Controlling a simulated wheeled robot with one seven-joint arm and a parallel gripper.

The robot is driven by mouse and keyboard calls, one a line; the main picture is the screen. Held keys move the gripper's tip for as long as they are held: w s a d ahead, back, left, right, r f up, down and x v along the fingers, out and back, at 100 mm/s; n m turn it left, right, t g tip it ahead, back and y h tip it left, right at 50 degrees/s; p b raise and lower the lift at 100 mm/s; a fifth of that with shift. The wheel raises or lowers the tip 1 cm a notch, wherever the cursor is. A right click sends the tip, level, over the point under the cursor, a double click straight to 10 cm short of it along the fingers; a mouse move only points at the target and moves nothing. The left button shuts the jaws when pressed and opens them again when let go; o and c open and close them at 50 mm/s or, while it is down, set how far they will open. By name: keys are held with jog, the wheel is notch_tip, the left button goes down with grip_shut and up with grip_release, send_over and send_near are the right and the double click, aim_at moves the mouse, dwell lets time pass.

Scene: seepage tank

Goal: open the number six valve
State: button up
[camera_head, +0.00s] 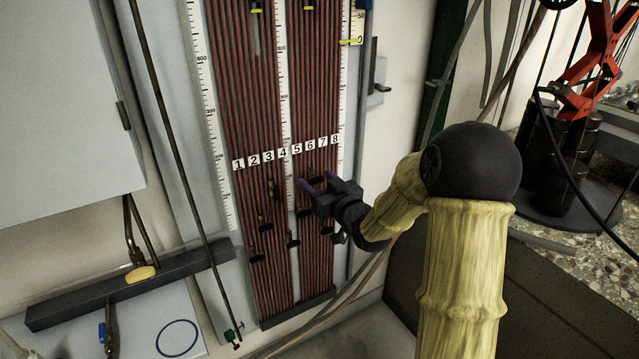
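White number plates 1 to 8 run in a rising row across the striped red-brown tube panel (255,110). The number six plate (310,145) is above my gripper. Several small dark valves sit on the tubes below the plates. My gripper (317,182) is in front of the right half of the panel, below plates 6 and 7. Its two purple-tipped fingers point at the panel and stand apart, so it is open. A small dark valve (316,180) shows at the fingertips. I cannot tell whether the fingers touch it, and my gripper hides part of the area.
A grey cabinet (60,110) hangs at the left. A dark bar with a yellow-handled valve (140,274) is at the lower left. A thin rod (175,170) runs down left of the panel. A red rig (590,65) on dark cylinders stands at the right.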

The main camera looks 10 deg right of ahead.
jog(key=c, duration=0.9)
jog(key=shift+o, duration=0.3)
jog(key=shift+f+n+b, duration=0.1)
jog(key=shift+n+b, duration=0.3)
jog(key=shift+b, duration=0.05)
jog(key=n+b, duration=0.3)
jog(key=shift+a+f, duration=0.1)
jog(key=shift+f, duration=0.05)
jog(key=n+b, duration=1.4)
jog(key=n, duration=0.1)
jog(key=shift+s+a+f+b, duration=0.1)
jog(key=shift+f+b, duration=0.05)
jog(key=shift+b, duration=0.2)
jog(key=shift+n, duration=0.3)
